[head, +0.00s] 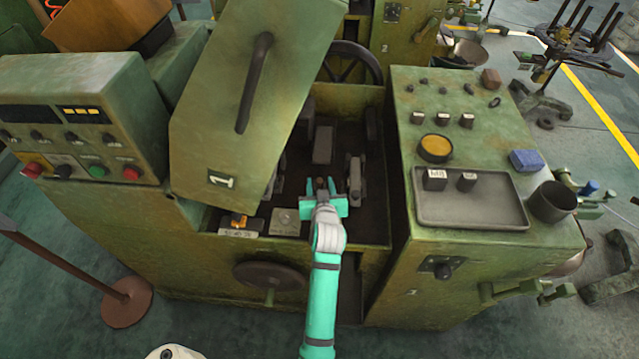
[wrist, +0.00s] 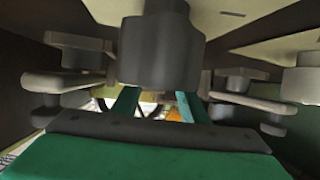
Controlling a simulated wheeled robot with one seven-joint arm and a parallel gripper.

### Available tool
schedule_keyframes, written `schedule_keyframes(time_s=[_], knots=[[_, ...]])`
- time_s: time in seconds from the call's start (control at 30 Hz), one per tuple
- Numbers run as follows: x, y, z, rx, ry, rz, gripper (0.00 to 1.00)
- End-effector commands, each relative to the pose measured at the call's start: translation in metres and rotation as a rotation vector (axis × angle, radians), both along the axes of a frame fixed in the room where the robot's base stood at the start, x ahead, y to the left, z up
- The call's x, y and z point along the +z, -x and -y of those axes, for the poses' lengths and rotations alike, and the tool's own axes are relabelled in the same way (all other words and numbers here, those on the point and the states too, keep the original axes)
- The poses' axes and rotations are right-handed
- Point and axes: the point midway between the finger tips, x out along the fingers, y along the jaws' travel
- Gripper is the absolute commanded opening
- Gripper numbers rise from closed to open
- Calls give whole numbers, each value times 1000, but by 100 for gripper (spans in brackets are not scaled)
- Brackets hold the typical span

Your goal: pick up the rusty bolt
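My gripper (head: 320,188) reaches into the open bay of the green machine, beneath the raised cover numbered 1. Its two teal fingers stand apart. A small dark brown piece (head: 320,183) shows at the fingertips in the head view; I cannot tell whether it is the rusty bolt. In the wrist view my gripper (wrist: 157,104) also has its fingers apart, with a grey machine cylinder (wrist: 160,50) hiding much of the space between and above them. A small orange patch (wrist: 178,114) shows near the right finger; its identity is unclear. I cannot identify the bolt for certain.
The raised cover (head: 235,100) stands close left of my gripper. Grey machine parts (head: 355,178) lie close by in the bay. To the right, a green cabinet carries a grey tray (head: 470,210), a dark cup (head: 552,202) and a blue block (head: 526,160).

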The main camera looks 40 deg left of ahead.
Motion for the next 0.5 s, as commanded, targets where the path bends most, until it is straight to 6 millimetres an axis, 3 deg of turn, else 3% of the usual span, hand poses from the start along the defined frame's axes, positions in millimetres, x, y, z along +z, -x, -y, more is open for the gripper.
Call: schedule_keyframes(time_s=[0.2, 0.37, 0.5], knots=[[0, 0, 0, 0, 0, 0, 37], [0, 0, 0, 0, 0, 0, 0], [0, 0, 0, 0, 0, 0, 0]])
